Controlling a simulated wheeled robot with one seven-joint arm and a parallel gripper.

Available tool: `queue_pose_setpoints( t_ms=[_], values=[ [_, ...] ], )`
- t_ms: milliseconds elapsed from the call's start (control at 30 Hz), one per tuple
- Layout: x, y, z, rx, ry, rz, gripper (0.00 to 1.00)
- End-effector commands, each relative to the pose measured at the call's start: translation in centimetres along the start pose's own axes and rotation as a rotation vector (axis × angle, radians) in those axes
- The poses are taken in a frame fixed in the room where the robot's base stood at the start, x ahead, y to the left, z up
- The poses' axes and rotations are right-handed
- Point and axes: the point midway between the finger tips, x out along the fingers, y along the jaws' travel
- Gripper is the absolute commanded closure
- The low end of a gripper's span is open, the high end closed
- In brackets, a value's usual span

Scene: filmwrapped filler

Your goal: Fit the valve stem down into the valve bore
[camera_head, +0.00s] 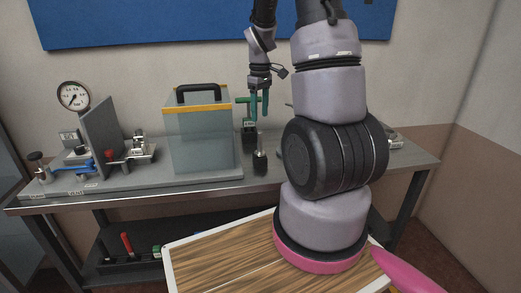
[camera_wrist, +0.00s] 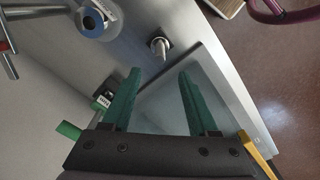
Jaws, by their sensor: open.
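A grey metal stem, which I take as the valve stem (camera_head: 260,142), stands upright in a small black holder (camera_head: 260,161) on the bench. The stem also shows in the wrist view (camera_wrist: 158,44), beyond my fingertips. My gripper (camera_head: 258,112) has green fingers, is open and empty, and hangs above and behind the stem, apart from it. In the wrist view my gripper (camera_wrist: 158,75) has a wide gap between its fingers. A round metal body with a blue ring and a hole (camera_wrist: 92,22) is at the upper left; it may hold the valve bore. My arm hides that area in the head view.
A clear box (camera_head: 200,135) with a yellow rim and black handle stands close left of my gripper. A panel (camera_head: 102,135), a gauge (camera_head: 73,95) and valve fittings (camera_head: 80,168) are farther left. A small black labelled item (camera_head: 249,130) is behind the stem. A wood-topped surface (camera_head: 225,258) is in front.

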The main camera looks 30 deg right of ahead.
Motion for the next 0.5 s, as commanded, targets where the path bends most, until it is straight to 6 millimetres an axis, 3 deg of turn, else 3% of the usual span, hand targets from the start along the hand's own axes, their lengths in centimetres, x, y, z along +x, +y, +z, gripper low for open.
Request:
queue_pose_setpoints(
  t_ms=[300, 500],
  values=[
    [4.9, 0.4, 0.2, -0.027, -0.021, -0.007, 0.40],
    [6.7, 0.4, 0.2, -0.025, -0.018, -0.006, 0.40]
  ],
)
